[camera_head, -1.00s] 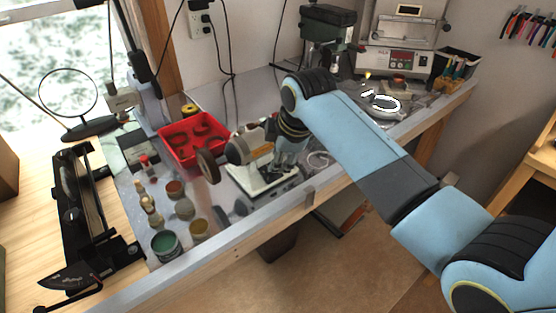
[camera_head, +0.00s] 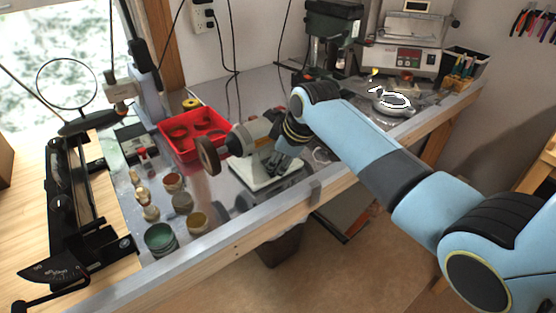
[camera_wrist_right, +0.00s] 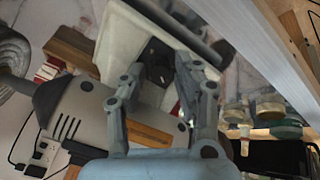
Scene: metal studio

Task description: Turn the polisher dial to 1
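The polisher (camera_head: 242,140) stands on the workbench, with a dark wheel on its left end and a cream base (camera_head: 256,182). In the right wrist view its grey motor body (camera_wrist_right: 75,112) is at left and its cream base (camera_wrist_right: 115,45) above. A black dial (camera_wrist_right: 155,52) sits on the base. My right gripper (camera_head: 274,163) is in front of the polisher, just over the base. In the right wrist view the gripper (camera_wrist_right: 163,65) is open, its fingers on either side of the dial; I cannot tell whether they touch it. The dial's marks are unreadable. My left gripper is not in view.
A red tray (camera_head: 190,136) lies behind and left of the polisher. Several small jars, including a green one (camera_head: 160,238), stand at left. A drill press (camera_head: 330,35) and a white machine (camera_head: 402,55) stand at the back right. The bench's front edge (camera_head: 220,240) is close.

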